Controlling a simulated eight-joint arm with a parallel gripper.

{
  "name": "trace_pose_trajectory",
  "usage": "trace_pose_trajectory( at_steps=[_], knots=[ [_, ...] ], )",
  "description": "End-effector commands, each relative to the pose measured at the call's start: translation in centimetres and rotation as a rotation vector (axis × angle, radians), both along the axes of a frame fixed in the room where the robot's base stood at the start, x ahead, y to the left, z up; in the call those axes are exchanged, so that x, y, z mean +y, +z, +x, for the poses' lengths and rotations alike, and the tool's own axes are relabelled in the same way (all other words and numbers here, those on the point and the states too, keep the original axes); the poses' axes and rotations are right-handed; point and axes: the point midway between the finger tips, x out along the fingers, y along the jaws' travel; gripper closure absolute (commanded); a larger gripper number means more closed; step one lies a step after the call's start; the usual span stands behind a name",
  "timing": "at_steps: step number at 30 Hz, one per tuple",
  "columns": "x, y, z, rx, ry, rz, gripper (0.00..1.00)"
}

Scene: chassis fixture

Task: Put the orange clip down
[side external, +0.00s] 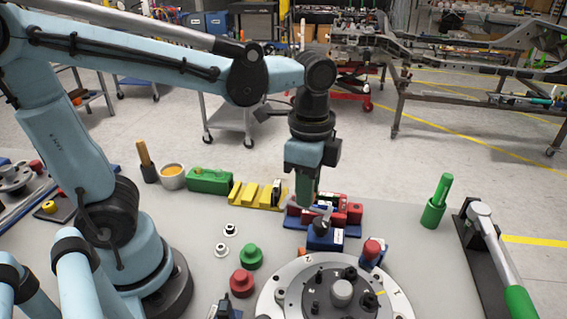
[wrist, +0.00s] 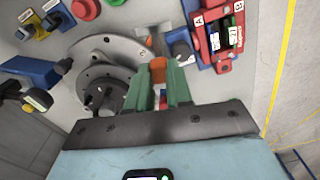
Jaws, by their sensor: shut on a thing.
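My gripper (wrist: 164,84) has green fingers, and in the wrist view they are closed on the orange clip (wrist: 157,67), which shows between the fingertips. In the side view my gripper (side external: 306,200) points down over the red fixture, behind a blue block with a dark top (side external: 321,236). The clip cannot be made out between the fingers in the side view. I cannot tell whether the clip touches anything below it.
A red fixture marked A and B (wrist: 224,62) lies right of the fingers in the wrist view. A round grey chassis plate (side external: 378,272) with posts is in front. A yellow stepped rack (side external: 257,196) and green box (side external: 209,181) stand left. Bare table lies right of the red fixture.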

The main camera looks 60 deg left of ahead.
Motion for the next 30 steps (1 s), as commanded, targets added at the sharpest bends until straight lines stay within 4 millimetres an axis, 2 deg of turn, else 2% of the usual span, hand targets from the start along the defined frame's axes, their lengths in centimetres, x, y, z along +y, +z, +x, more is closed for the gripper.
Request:
trace_pose_trajectory(
  at_steps=[1,6,9,14,20,30],
  knots=[
    [-0.5,0.0,-1.5,0.000,-0.031,0.000,1.00],
    [-1.4,-0.2,-5.4,0.000,-0.112,0.000,1.00],
    [-1.6,-0.5,-7.1,0.000,-0.149,0.000,1.00],
    [-1.8,-0.9,-8.7,0.000,-0.184,0.000,1.00],
    [-0.7,-1.8,-8.5,0.000,-0.188,0.000,1.00],
    [4.7,-5.4,-5.5,0.000,-0.184,0.000,1.00]
  ],
)
